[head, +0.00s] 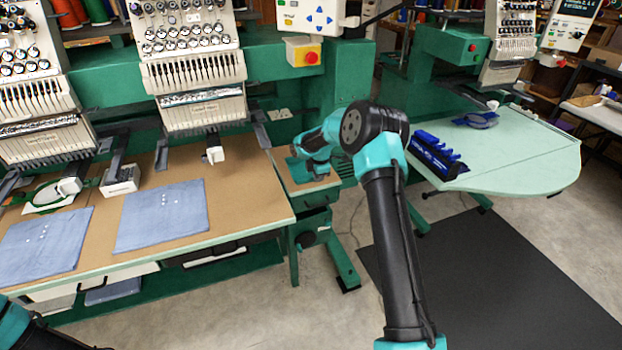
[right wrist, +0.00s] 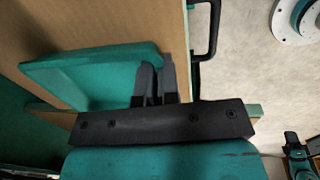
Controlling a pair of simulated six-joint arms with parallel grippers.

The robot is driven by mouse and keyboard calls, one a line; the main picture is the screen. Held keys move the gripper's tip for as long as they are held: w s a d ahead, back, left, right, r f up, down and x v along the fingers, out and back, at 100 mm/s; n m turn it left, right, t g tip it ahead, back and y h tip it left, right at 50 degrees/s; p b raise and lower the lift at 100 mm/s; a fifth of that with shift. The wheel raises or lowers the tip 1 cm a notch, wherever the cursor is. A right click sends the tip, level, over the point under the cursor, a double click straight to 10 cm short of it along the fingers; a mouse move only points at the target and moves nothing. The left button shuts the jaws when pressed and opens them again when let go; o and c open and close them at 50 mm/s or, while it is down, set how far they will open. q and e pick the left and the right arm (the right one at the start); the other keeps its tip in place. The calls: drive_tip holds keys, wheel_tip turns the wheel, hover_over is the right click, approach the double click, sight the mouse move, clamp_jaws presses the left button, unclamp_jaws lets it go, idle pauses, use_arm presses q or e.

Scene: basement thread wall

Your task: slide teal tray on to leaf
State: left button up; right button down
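The teal tray (head: 297,171) lies on a small brown wooden surface (head: 316,184) at the right end of the embroidery bench, partly hidden by my right arm. In the right wrist view the tray (right wrist: 75,75) is a shallow teal piece with rounded corners. My right gripper (right wrist: 157,82) is at the tray's right edge, its two dark fingers close together with the rim running in between them. In the head view the fingers are hidden behind the wrist. Which surface is the leaf is not clear. Only a part of my left arm shows at the bottom left corner.
Blue cloths (head: 160,215) lie on the brown bench (head: 240,190) at left, under the embroidery heads. A pale green table (head: 520,150) at right carries a blue rack (head: 440,155). A dark mat (head: 490,280) covers the floor in front. A dark handle (right wrist: 208,30) shows beside the wooden surface.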

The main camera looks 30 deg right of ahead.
drive_tip(key=shift+s+d, duration=0.1)
drive_tip(key=shift+d, duration=0.5)
drive_tip(key=c, duration=1.3)
unclamp_jaws()
drive_tip(key=shift+o, duration=0.2)
wheel_tip(320, 180, up, 17)
drive_tip(key=s, duration=0.2)
drive_tip(key=shift+a+r, duration=0.15)
drive_tip(key=shift+a, duration=0.15)
drive_tip(key=shift+s, duration=0.15)
